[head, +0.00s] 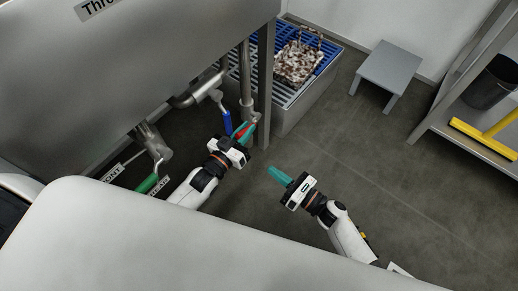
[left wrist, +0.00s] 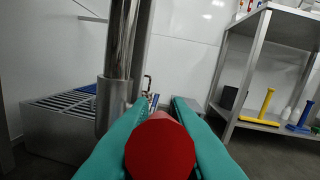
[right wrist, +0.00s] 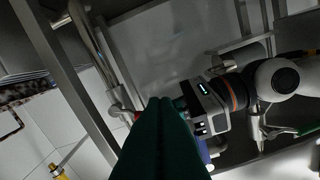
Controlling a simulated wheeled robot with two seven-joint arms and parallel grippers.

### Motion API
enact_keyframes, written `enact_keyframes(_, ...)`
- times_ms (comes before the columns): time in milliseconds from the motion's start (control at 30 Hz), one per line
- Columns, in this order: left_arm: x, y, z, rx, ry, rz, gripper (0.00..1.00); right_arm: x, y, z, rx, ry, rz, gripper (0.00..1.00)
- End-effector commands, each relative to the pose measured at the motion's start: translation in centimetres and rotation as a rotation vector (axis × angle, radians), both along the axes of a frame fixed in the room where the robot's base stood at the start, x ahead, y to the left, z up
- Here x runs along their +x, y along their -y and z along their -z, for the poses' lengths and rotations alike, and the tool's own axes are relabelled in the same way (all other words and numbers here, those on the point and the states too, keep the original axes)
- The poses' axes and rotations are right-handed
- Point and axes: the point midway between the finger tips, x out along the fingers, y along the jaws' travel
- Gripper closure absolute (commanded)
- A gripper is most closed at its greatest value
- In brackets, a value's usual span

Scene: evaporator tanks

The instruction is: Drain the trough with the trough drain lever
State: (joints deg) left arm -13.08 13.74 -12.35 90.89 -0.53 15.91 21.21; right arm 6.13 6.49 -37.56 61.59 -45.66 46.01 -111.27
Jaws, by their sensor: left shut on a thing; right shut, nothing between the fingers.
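A large steel trough (head: 130,70) with a partly cut-off label fills the upper left of the head view. Under it are levers with a green handle (head: 147,183), a blue handle (head: 227,121) and a red handle (head: 241,131). My left gripper (head: 246,131) is shut on the red handle, whose round end (left wrist: 160,148) shows between the green fingers in the left wrist view. No label for the red lever is readable. My right gripper (head: 272,172) is shut and empty, to the right of and below the left one, over open floor.
A floor basin with a blue and grey grate (head: 318,88) stands behind the trough's leg (head: 265,80), with a brown-white mat on it. A grey stool (head: 390,68) and a steel shelf (head: 470,140) with a black bucket (head: 492,82) are at right. The middle floor is clear.

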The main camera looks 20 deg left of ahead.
Motion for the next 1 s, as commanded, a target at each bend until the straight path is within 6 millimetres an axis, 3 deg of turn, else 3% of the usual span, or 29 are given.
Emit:
enact_keyframes(600,0.0,0.0,0.0,0.000,-0.001,0.000,1.00,3.5,-9.4,-0.5,0.000,0.001,-0.001,1.00)
enact_keyframes(1000,0.0,0.0,0.0,0.000,-0.001,0.000,1.00,5.0,-9.3,-3.9,-0.001,0.003,0.000,1.00)
